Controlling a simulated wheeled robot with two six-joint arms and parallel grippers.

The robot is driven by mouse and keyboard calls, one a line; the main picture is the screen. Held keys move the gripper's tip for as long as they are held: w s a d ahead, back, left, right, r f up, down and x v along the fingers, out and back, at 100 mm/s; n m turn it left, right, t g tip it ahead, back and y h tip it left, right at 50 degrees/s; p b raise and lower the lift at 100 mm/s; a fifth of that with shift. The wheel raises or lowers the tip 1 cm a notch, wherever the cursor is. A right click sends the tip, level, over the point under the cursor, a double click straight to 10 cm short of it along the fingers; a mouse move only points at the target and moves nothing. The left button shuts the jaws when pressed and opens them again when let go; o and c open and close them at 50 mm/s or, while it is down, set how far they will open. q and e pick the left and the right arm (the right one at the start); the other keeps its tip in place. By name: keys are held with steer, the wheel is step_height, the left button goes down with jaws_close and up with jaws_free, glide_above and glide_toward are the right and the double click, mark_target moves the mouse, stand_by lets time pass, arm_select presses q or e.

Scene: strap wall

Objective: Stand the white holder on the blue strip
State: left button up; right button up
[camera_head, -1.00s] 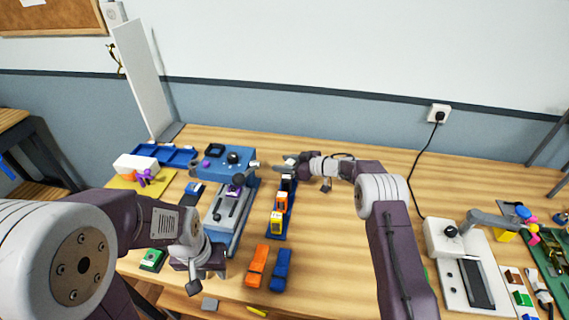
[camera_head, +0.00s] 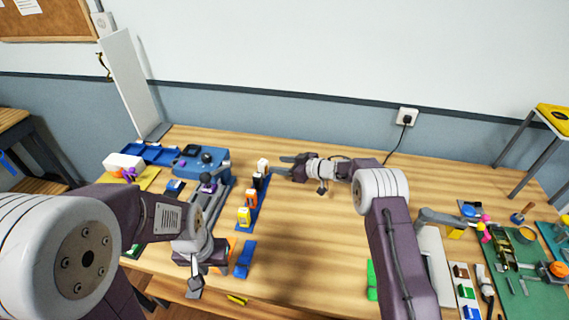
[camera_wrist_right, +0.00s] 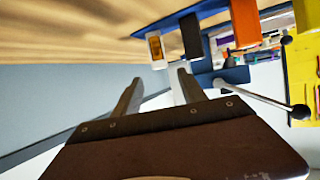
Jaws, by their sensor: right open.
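The white holder (camera_head: 263,165) stands upright at the far end of the blue strip (camera_head: 262,203), beyond the black holder (camera_head: 258,181). In the right wrist view, the white holder (camera_wrist_right: 156,47) shows a yellow-brown face and appears to meet the strip (camera_wrist_right: 180,19). My right gripper (camera_head: 284,164) is just right of the white holder, with a small gap in the head view. In its wrist view, its fingers (camera_wrist_right: 158,74) are apart with nothing between them. My left gripper (camera_head: 195,283) hangs near the table's front left; its finger opening is unclear.
An orange holder (camera_head: 251,198) and a yellow holder (camera_head: 244,216) stand nearer on the strip. A blue machine (camera_head: 200,166) is left of it. A loose blue piece (camera_head: 244,259) lies in front. The table right of the strip is largely clear.

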steer(key=w+d+r+m+t+h, duration=0.2)
steer(key=d+r+m+t+h, duration=0.15)
steer(key=d, duration=0.25)
steer(key=s+d+m+g+h, duration=0.2)
steer(key=s+d+m+h, duration=0.4)
steer(key=s+d, duration=0.45)
steer(key=s+d+f+m+g, duration=0.1)
steer(key=s+g, duration=0.3)
steer(key=s, duration=1)
steer(key=s+d+f+m+g+h, duration=0.1)
steer(key=s+g, duration=0.3)
steer(key=s, duration=1.1)
steer(key=shift+s+d+f, duration=0.2)
steer(key=shift+d+f, duration=0.25)
steer(key=shift+d, duration=0.05)
